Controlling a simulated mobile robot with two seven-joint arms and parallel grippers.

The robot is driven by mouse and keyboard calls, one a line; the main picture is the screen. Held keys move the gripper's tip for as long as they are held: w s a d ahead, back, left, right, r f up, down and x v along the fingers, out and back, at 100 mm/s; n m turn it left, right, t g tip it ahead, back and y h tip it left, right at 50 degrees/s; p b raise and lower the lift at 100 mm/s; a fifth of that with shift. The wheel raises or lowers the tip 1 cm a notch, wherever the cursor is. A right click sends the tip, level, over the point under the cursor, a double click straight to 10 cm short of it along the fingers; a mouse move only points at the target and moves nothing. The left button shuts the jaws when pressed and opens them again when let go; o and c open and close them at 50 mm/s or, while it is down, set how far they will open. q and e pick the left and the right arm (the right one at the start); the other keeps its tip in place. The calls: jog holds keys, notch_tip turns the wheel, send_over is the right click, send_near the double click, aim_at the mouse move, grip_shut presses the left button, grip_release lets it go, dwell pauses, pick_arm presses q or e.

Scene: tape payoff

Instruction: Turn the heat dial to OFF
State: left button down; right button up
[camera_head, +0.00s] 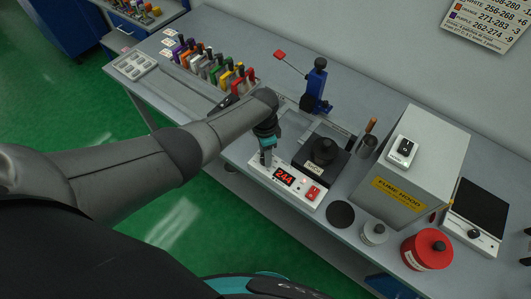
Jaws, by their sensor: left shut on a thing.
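The heating unit (297,191) is a white box on the bench, with a red lit display (285,176) reading 244 and a red switch (312,193) on its front. A black block (320,163) with a dark knobbed lid sits behind the panel. My left gripper (266,157) points down at the panel's left end, left of the display. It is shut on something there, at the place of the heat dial. The dial itself is hidden by the gripper, so its setting cannot be read. My right gripper is not in view.
A blue stand (316,84) with a red-tipped arm rises behind the unit. To the right are a dark round pad (340,214), a grey fume hood (415,160), a small pale jar (374,233) and a red container (427,250). A rack of coloured tools (215,68) stands back left.

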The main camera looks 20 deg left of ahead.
pick_arm(q)
jog(key=shift+c, duration=2.3)
grip_release()
jog(key=shift+r, duration=0.1)
notch_tip(320, 180, up, 15)
jog(key=p, duration=0.3)
jog(key=shift+w+a, duration=0.3)
jog(key=shift+w, duration=0.1)
